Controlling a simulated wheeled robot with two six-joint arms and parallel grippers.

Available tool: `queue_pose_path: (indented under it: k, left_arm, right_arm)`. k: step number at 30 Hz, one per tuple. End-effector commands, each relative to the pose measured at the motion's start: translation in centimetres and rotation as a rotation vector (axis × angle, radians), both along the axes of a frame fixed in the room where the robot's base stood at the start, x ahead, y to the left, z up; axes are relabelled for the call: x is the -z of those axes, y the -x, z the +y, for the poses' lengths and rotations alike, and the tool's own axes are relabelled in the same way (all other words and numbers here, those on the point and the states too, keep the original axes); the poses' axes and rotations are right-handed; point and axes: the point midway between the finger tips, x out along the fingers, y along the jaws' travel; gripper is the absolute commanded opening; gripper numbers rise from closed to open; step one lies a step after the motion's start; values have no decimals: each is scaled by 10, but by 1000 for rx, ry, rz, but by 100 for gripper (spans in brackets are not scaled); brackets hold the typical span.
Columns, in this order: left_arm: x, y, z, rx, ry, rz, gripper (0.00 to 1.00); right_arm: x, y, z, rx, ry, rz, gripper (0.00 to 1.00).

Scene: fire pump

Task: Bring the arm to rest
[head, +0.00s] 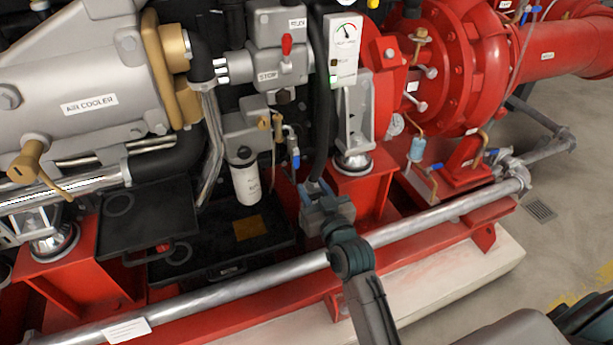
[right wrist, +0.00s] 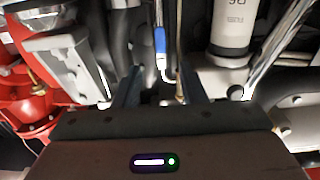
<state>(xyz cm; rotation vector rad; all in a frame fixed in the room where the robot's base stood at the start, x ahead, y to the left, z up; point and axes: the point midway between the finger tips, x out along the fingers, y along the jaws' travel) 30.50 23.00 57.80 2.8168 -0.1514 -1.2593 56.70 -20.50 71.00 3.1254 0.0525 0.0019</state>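My right gripper (head: 314,187) is in the middle of the head view, in front of the pump's engine. Its two bluish fingers point up and away and stand apart. In the right wrist view the fingers (right wrist: 160,92) are also spread, with nothing visibly clamped between them. A small valve with a blue handle (head: 295,160) is just beyond the fingertips, to their left. In the right wrist view the blue handle (right wrist: 161,42) appears above the gap between the fingers, apart from them. My left gripper is not in view.
A white filter (head: 246,184) hangs to the left of the gripper. A long metal pipe (head: 450,213) crosses near my right arm. Floor (head: 570,215) is open at the right.

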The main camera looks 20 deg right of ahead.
Motion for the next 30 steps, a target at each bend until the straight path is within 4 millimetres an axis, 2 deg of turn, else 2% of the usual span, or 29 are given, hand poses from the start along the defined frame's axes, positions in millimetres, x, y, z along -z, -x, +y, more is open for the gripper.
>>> queue_pose_path:
  k: [6, 23, 26, 29, 30]
  left_arm:
    - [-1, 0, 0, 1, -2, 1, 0]
    - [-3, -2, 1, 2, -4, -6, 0]
    - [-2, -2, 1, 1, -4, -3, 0]
    - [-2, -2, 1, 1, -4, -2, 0]
    - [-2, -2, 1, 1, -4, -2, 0]
  right_arm:
    - [0, 16, -1, 0, 0, 1, 37]
    - [3, 20, -1, -2, 0, 12, 37]
    - [19, 37, -4, -14, 0, 77, 37]
    - [49, 72, -8, -34, -9, 212, 37]
    - [61, 90, -10, -42, -12, 275, 37]
